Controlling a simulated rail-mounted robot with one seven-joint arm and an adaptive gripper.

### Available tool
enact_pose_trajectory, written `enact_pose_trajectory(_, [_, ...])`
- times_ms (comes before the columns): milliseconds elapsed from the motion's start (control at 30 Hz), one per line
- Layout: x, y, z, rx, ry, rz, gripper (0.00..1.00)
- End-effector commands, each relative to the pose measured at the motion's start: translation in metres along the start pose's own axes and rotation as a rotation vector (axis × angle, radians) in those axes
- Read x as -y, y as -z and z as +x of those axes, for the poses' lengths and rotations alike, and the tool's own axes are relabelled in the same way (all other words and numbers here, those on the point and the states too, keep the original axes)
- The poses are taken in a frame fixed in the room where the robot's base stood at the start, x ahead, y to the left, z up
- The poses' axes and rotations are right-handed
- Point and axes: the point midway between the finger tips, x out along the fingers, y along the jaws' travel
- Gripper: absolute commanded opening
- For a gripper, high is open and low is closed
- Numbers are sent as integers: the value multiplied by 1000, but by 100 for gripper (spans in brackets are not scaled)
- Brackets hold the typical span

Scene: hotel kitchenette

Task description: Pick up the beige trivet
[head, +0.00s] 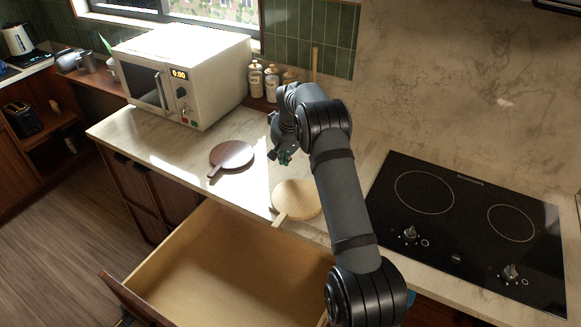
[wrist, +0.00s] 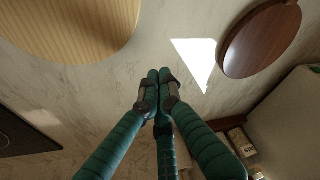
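The beige trivet (head: 297,199) is a pale round wooden board with a short handle. It lies flat on the counter, its handle reaching over the open drawer's edge. Its round part also shows at the upper left of the wrist view (wrist: 75,22), cut off by the frame. My gripper (head: 285,158) is above the counter, behind the beige trivet and apart from it. In the wrist view, its green fingers (wrist: 158,82) are drawn together at the tips with nothing between them. My arm passes close to the trivet's right side in the head view.
A dark brown trivet (head: 231,155) lies on the counter (head: 165,150) to the left. A white microwave (head: 185,75) and several bottles (head: 262,82) stand behind. A black cooktop (head: 470,225) is on the right. An open, empty drawer (head: 225,265) juts out below.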

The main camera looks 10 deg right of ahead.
Motion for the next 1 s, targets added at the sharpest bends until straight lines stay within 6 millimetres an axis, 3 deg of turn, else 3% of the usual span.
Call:
enact_pose_trajectory(100, [0, 0, 25, 5, 1, 2, 0])
enact_pose_trajectory(500, [0, -32, 13, 1, 0, 2, 0])
enact_pose_trajectory(1000, [-1, -37, 12, -1, 0, 2, 0])
